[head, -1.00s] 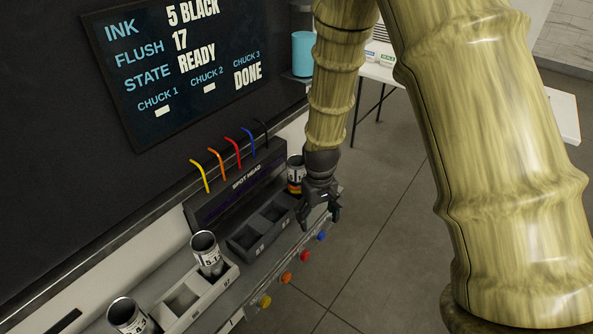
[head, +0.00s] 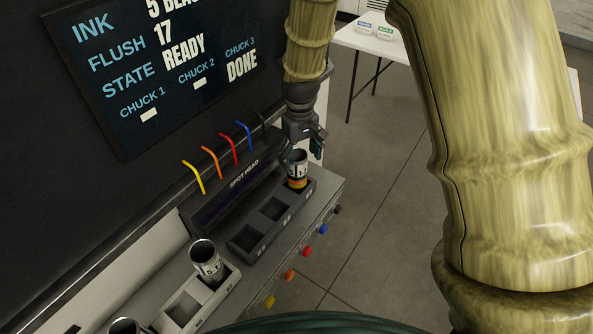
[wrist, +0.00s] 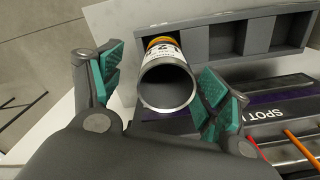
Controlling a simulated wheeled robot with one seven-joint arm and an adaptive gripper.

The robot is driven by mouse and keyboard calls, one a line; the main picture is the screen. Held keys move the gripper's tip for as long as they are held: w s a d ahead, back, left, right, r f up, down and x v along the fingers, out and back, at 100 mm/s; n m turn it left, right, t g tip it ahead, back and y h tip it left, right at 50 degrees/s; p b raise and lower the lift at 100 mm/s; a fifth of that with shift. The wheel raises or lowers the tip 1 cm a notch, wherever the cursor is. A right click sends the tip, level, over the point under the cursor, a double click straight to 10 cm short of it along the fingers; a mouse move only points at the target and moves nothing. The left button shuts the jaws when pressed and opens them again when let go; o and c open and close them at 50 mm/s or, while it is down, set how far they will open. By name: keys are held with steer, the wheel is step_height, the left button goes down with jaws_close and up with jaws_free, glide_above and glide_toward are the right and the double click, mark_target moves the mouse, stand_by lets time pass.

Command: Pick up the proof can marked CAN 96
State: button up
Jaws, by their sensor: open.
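A can with an orange band and a white label (head: 298,168) stands in the far chuck of the dark tray, below the screen's right side. Its label is too small to read fully. In the wrist view the same can (wrist: 166,82) shows its open mouth towards me, with an orange band and part of the label behind. My gripper (head: 301,150) is just above and around this can, open. In the wrist view its green-padded fingers stand on either side of the can, apart from it. No can clearly reads CAN 96.
A second can (head: 206,262) stands in a light grey rack (head: 228,285), with another can (head: 124,327) at the bottom edge. Coloured nozzles (head: 220,150) rise behind the tray. The screen (head: 165,70) shows chuck 3 DONE. Two chucks are empty.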

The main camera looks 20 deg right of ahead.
mark_target(297, 170)
steer(key=shift+s+a+f+p, duration=0.1)
steer(key=shift+a+f+p, duration=0.1)
steer(key=shift+f+p, duration=0.55)
steer(key=shift+a+f+p, duration=0.15)
steer(key=shift+f+p, duration=0.3)
steer(key=shift+f, duration=1.65)
steer(key=shift+c, duration=0.2)
steer(key=c, duration=0.6)
